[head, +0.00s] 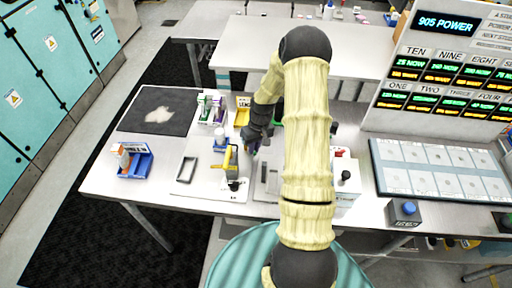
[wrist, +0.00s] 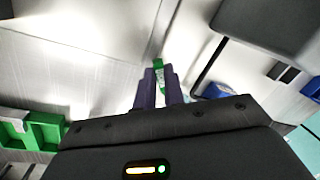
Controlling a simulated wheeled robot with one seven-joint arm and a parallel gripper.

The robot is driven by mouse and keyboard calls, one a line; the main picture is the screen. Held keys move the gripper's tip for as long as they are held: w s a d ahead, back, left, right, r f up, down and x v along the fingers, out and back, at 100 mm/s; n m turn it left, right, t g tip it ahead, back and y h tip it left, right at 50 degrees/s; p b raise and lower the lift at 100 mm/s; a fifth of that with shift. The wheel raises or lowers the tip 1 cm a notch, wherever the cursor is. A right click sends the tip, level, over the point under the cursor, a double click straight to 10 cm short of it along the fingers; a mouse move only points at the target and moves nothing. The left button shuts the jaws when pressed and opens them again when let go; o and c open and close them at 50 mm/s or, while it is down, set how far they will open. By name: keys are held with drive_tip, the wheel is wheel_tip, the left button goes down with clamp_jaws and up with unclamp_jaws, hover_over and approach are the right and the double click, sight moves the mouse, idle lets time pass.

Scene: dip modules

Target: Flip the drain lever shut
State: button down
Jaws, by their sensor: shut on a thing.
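My gripper (head: 254,149) is over the middle of the table, at the right edge of a white board (head: 207,192). In the wrist view its two purple fingers (wrist: 160,84) are close together around a small green and white piece (wrist: 158,66). I cannot tell whether this piece is the drain lever. A yellow handle-like part (head: 229,157) stands on the white board, left of my gripper and apart from it. My arm hides part of the table behind and right of the gripper.
A blue bin (head: 137,163) stands at the left, and a dark mat (head: 160,110) lies behind it. A white box with a black knob (head: 346,182) stands right of my arm. A panel of pale tiles (head: 430,168) lies farther right. A green bin (wrist: 45,130) shows in the wrist view.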

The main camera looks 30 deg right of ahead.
drive_tip(key=shift+s+a+m+b, duration=0.1)
drive_tip(key=shift+a+m+b, duration=0.2)
drive_tip(key=shift+m, duration=0.45)
drive_tip(key=shift+s+a+m+b, duration=0.1)
drive_tip(key=shift+a+m+b, duration=0.2)
drive_tip(key=shift+m, duration=0.45)
drive_tip(key=shift+w, duration=0.1)
drive_tip(key=c, duration=1.5)
unclamp_jaws()
drive_tip(key=d+r+b, duration=0.1)
drive_tip(key=r, duration=0.4)
drive_tip(key=r+b, duration=0.1)
drive_tip(key=r, duration=0.5)
drive_tip(key=d+r+b, duration=0.1)
drive_tip(key=r, duration=0.5)
drive_tip(key=shift+s+d+r, duration=0.1)
drive_tip(key=shift+s+d, duration=0.25)
drive_tip(key=shift+s, duration=0.05)
